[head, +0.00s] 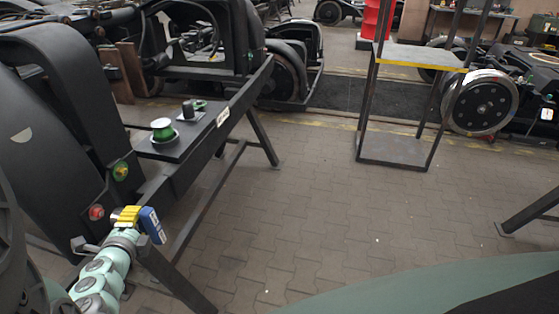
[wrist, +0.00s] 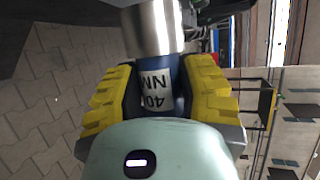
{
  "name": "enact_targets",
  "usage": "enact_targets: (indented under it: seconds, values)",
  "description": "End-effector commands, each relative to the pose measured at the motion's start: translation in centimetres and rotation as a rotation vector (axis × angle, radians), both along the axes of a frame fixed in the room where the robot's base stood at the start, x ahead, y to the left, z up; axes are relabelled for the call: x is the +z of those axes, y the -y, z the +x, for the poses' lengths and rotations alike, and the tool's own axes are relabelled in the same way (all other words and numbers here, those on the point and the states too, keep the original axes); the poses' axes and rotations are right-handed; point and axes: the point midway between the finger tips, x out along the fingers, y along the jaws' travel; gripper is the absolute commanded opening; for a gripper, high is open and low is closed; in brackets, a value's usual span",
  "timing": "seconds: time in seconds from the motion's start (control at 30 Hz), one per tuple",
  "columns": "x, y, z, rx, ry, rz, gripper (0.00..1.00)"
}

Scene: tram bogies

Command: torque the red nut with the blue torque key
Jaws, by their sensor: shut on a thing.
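The red nut (head: 96,212) sits on the dark side of the bogie frame, at the lower left of the head view. The blue torque key (head: 152,225) is in my gripper (head: 128,216), whose yellow fingers are closed around it. In the wrist view the key's blue body (wrist: 157,88) carries a white label reading "40 NM", between both yellow fingers. A wide metal cylinder is at the far end of the key there. The gripper and key are just right of and slightly below the red nut in the head view. I cannot tell whether the key touches the nut.
A dark bench (head: 190,145) beside the bogie holds a green-topped piece (head: 162,129) and a small black piece (head: 188,109). A metal stand (head: 395,160) and a wheel (head: 480,102) are farther right. The paved floor between is clear.

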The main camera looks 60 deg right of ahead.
Motion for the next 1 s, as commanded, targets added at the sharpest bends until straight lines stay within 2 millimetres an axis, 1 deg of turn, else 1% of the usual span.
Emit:
enact_targets:
  seconds: [0.3, 0.47, 1.0]
  values:
    - [0.2, 0.0, -0.1, -0.005, 0.003, -0.001, 0.00]
    - [0.1, -0.2, 0.6, -0.002, 0.004, 0.000, 0.00]
    - [0.1, -1.5, 4.0, 0.000, 0.004, -0.002, 0.00]
